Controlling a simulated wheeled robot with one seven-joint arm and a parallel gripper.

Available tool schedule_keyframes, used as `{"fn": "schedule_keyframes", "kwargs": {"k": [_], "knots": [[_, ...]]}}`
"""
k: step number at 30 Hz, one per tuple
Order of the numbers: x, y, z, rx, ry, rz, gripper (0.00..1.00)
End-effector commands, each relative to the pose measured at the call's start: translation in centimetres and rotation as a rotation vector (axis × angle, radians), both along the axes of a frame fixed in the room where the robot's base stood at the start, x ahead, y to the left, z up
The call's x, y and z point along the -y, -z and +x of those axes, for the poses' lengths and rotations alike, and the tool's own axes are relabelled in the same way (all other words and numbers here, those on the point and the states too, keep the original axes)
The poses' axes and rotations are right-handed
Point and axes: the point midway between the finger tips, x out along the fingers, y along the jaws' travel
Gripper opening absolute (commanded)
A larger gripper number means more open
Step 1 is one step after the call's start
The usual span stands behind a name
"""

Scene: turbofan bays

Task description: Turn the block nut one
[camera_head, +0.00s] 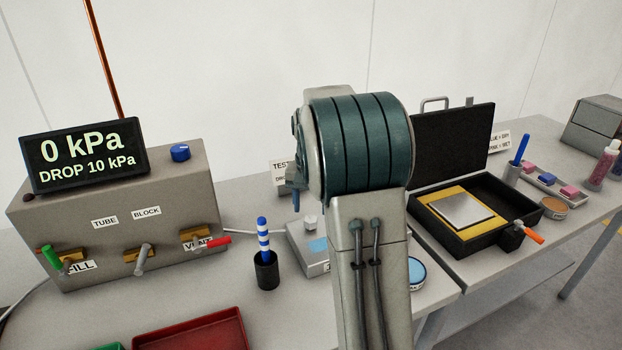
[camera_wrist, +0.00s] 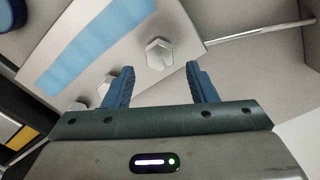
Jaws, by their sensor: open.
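A grey block (camera_wrist: 110,28) with a light blue strip fills the upper left of the wrist view. A silver hex nut (camera_wrist: 159,54) stands on it, just beyond and between the fingertips of my gripper (camera_wrist: 161,72). A second nut (camera_wrist: 106,86) shows beside the left finger, and a third (camera_wrist: 75,118) is further left, partly cut off by my gripper's body. No number is readable on them. In the head view, the block (camera_head: 304,250) is partly hidden behind my arm, with one nut (camera_head: 310,222) showing on top. My gripper is open, with nothing between its blue fingers.
A striped blue-and-white stick stands in a black cup (camera_head: 267,272) left of the block. The valve box (camera_head: 120,220) and its display (camera_head: 84,154) reading 0 kPa are further left. A black open case (camera_head: 428,237) lies right of my arm, and a red tray (camera_head: 195,333) in front.

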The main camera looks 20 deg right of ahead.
Motion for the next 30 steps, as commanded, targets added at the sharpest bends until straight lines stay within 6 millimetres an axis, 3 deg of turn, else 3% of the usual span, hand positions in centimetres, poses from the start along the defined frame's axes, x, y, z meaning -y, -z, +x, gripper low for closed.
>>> {"fn": "schedule_keyframes", "kwargs": {"k": [6, 13, 18, 30], "knots": [[0.0, -5.3, 0.1, 0.005, 0.000, -0.002, 0.52], [0.0, -9.2, 0.1, 0.003, 0.000, -0.001, 0.52], [0.0, -10.2, 0.0, 0.001, 0.001, 0.000, 0.52], [0.0, -10.3, 0.0, 0.000, 0.001, 0.000, 0.52]]}}
